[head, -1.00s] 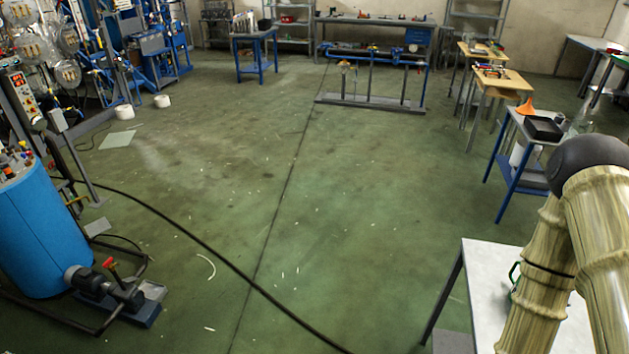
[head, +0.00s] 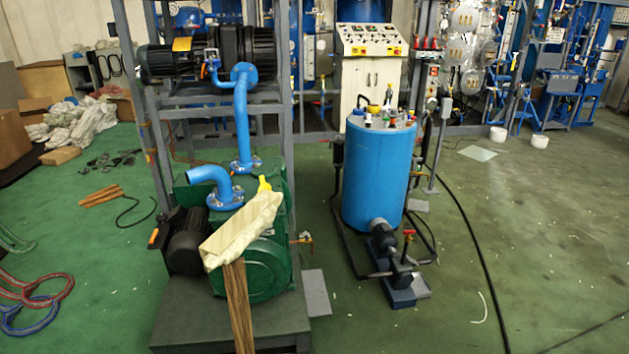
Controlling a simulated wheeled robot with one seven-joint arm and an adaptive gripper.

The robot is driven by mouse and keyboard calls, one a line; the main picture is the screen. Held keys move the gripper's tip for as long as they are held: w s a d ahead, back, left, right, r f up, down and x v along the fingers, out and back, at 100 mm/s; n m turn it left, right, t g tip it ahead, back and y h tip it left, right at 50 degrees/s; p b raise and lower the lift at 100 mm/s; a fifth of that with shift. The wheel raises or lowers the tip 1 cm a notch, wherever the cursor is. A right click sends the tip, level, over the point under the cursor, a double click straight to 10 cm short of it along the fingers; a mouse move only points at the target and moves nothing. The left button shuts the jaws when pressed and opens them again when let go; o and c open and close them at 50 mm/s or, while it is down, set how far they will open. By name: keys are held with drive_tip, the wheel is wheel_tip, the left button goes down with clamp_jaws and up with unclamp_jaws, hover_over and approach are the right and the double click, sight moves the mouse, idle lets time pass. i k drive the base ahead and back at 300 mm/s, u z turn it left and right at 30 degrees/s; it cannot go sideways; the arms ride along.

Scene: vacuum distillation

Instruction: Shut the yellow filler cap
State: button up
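A small yellow cap-like part (head: 264,184) stands on top of the green pump (head: 262,275), at the left of the head view. Its upper part tilts up and looks raised, but it is too small to tell whether it is open. Its base is partly hidden by the pale top of a wooden pole in front of it. Another small yellow part (head: 374,109) is on the lid of the blue tank (head: 374,178), to the right. My gripper is not in view.
The wooden pole (head: 239,300) with its pale, cloth-like top (head: 240,232) stands before the pump. A grey frame (head: 299,150) surrounds the pump. A small motor pump (head: 383,238) and a black cable (head: 484,270) lie right. Red and blue hoops (head: 40,293) lie left. Floor at right is mostly clear.

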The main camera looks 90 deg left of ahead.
sight(263, 185)
drive_tip(key=i, duration=0.35)
drive_tip(key=u, duration=3.3)
